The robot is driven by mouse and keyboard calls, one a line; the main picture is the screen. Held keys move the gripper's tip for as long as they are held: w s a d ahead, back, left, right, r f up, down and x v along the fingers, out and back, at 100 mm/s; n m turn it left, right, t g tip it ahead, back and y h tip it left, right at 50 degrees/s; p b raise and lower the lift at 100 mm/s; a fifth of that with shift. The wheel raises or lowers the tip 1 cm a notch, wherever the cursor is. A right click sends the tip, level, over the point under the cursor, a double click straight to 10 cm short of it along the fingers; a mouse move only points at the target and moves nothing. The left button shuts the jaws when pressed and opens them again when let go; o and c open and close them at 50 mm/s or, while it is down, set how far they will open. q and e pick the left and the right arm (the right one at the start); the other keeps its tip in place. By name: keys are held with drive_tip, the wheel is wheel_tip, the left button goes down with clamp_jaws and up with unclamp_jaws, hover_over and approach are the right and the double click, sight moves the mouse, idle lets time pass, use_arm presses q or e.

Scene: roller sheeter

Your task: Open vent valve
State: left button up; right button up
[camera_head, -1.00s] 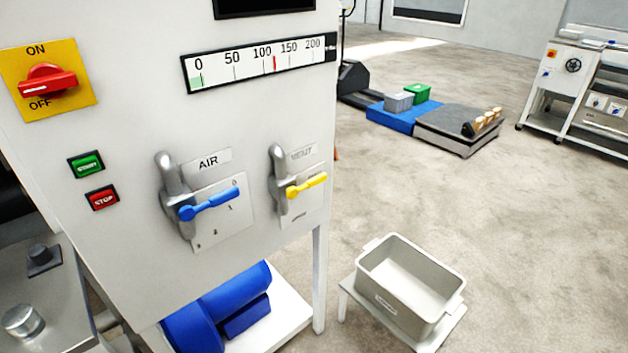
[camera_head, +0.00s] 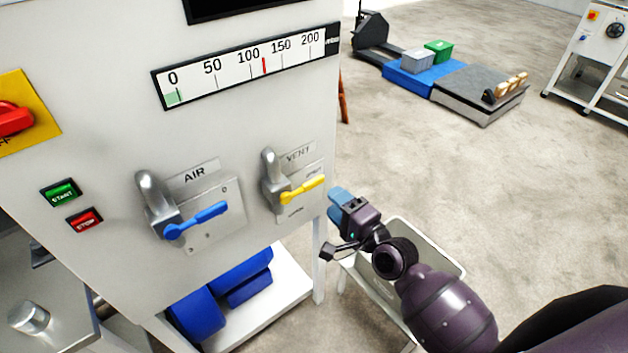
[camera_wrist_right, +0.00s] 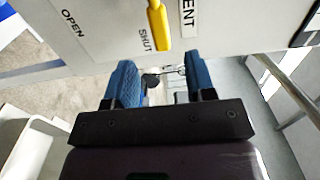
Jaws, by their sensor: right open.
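The vent valve's yellow handle (camera_head: 302,190) sits on the white panel under the VENT label, to the right of the AIR valve with its blue handle (camera_head: 197,221). In the right wrist view the yellow handle (camera_wrist_right: 158,25) points to the SHUT mark (camera_wrist_right: 145,40); the OPEN mark (camera_wrist_right: 73,24) is to the left. My right gripper (camera_head: 333,222) is to the right of the panel, below and apart from the yellow handle. In the right wrist view its blue fingers (camera_wrist_right: 160,80) are apart with nothing between them. My left gripper is not in view.
A grey bin (camera_head: 452,262) stands on a low stand behind my right arm. A gauge (camera_head: 250,66), a green START button (camera_head: 61,193) and a red STOP button (camera_head: 85,220) are on the panel. Open floor lies to the right.

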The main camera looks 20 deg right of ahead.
sight(315, 185)
drive_tip(key=x, duration=0.8)
drive_tip(key=shift+w, duration=0.15)
drive_tip(key=shift+f, duration=0.1)
clamp_jaws()
